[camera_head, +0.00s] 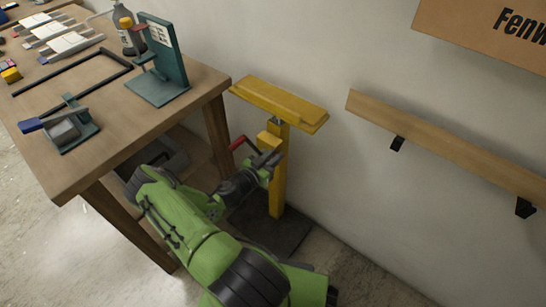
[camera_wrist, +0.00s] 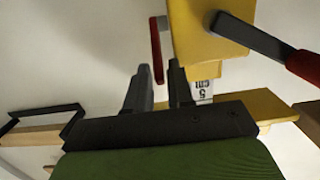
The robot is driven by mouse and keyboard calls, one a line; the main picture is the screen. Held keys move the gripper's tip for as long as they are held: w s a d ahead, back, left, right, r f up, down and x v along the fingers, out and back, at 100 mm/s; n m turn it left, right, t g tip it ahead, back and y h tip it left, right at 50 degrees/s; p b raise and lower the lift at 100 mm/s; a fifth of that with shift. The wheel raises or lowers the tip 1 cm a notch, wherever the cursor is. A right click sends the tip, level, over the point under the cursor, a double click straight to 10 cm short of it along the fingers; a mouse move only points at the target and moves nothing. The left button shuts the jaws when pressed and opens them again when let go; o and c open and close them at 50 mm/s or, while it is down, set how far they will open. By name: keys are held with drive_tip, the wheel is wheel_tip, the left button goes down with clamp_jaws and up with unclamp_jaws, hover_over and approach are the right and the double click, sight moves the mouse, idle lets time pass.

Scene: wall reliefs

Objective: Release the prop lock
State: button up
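The prop is a yellow stand with a post (camera_head: 278,185) and a wide top bar (camera_head: 280,103), upright by the wall. A yellow block (camera_head: 268,140) on its post carries a lever with a red grip (camera_head: 238,142). In the wrist view the block (camera_wrist: 205,35) has one red handle (camera_wrist: 156,48) at its left and a dark lever (camera_wrist: 250,36) with a red grip (camera_wrist: 304,66) at its right. My gripper (camera_head: 268,160) is at the block. Its fingers (camera_wrist: 158,68) are apart; the left red handle's end shows in the gap, depth unclear.
A wooden table (camera_head: 110,135) stands left of the prop, with a green fixture (camera_head: 165,60), a toggle clamp (camera_head: 65,130), a bottle (camera_head: 124,28) and a black frame (camera_head: 75,75). A wooden rail (camera_head: 440,140) runs along the wall at right. A dark base plate (camera_head: 285,235) lies beneath.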

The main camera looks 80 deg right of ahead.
drive_tip(key=shift+o, duration=1)
